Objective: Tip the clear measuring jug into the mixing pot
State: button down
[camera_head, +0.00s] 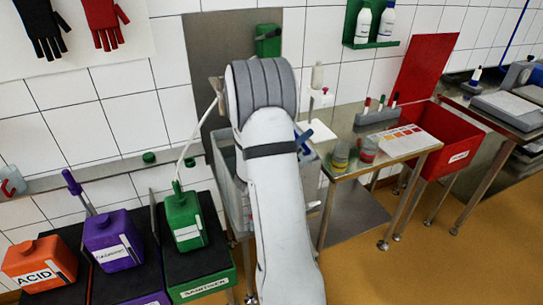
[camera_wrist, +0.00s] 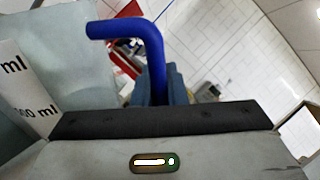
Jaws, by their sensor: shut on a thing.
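The clear measuring jug (camera_wrist: 75,55) fills the left of the wrist view, with a pale see-through wall and a white scale marked "ml". Its bent blue handle (camera_wrist: 130,28) reaches down to my gripper (camera_wrist: 164,86). My gripper is shut on the jug at this handle; the exact contact is partly hidden. In the head view my arm covers the gripper and most of the jug; a small blue piece shows just right of the arm. I cannot make out the mixing pot in either view. The jug's contents and exact tilt cannot be told.
A pale grey tub (camera_head: 227,172) stands partly behind my arm. Left are orange (camera_head: 40,262), purple (camera_head: 113,240) and green (camera_head: 184,220) canisters. Right is a steel table (camera_head: 350,122) with small jars and a tester block, then a red bin (camera_head: 464,135). Tiled wall stands behind.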

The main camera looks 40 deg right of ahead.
jog(key=shift+w+f+n, duration=0.1)
jog(key=shift+n, duration=0.2)
jog(key=shift+w+a+r+n+t+h+p, duration=0.2)
jog(key=shift+w+n+t+p, duration=0.45)
jog(key=shift+n, duration=0.45)
jog(key=shift+w+a+r+n+t+h+p, duration=0.1)
jog(key=shift+w+a+r+n+t+p, duration=0.2)
jog(key=shift+w+n+p, duration=0.45)
dwell(0.4)
jog(key=shift+w+a+f+n+t+p, duration=0.15)
jog(key=shift+w+f+n+t+p, duration=0.2)
jog(key=shift+n, duration=0.5)
jog(key=shift+w+a+f+n+t+p, duration=0.1)
jog(key=shift+w+f+n+t+p, duration=0.25)
jog(key=shift+n, duration=0.45)
jog(key=shift+w+r+p, duration=0.2)
jog(key=shift+p, duration=0.1)
jog(key=shift+w+a+r+n+t+p, duration=0.15)
jog(key=shift+w+r+n+t+p, duration=0.15)
jog(key=shift+n+p, duration=0.3)
jog(key=shift+w+a+r+n+t+p, duration=0.1)
jog(key=shift+w+r+n+t+p, duration=0.15)
jog(key=shift+w+n+p, duration=0.3)
jog(key=shift+w+a+r+n+t+p, duration=0.25)
jog(key=shift+w+n+t+p, duration=0.15)
jog(key=shift+n+p, duration=0.3)
jog(key=shift+w+a+r+n+t+p, duration=0.1)
jog(key=shift+w+r+n+t+p, duration=0.15)
jog(key=shift+w+n+p, duration=0.35)
